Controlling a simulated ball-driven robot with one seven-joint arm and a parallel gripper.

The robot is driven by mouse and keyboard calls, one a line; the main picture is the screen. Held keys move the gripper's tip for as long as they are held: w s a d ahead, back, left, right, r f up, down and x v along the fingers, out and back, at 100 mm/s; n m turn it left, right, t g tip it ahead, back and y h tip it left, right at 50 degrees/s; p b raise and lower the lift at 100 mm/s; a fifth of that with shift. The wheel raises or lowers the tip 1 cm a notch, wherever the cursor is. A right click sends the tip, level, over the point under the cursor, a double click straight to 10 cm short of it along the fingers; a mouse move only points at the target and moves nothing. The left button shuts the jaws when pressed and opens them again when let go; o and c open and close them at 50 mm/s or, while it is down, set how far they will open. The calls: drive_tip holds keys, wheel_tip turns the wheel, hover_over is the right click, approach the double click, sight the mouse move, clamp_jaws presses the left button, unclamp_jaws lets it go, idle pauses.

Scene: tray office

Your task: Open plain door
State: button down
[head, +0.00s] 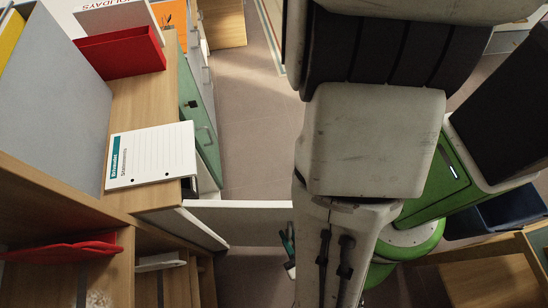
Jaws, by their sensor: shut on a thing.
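The plain door (245,221) is a pale grey-white panel in the head view, standing out to the right from the low wooden cabinet at lower left. It stands open, at an angle to the cabinet front. My gripper (287,246), partly seen as dark and teal parts, is at the door's right end, shut on it. My arm hides most of the gripper and whatever lies behind it, so the exact hold, on edge or handle, cannot be told.
A white notepad (152,155) and a red tray (122,53) lie on the wooden top at left. A green drawer front (200,122) with a handle is beside it. Bare floor (245,140) lies beyond the door. A wooden table (480,275) stands at lower right.

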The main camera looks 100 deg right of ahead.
drive_tip(key=shift+w, duration=0.1)
drive_tip(key=c, duration=1.3)
unclamp_jaws()
drive_tip(key=shift+b+v, duration=1.95)
drive_tip(key=shift+v, duration=3.45)
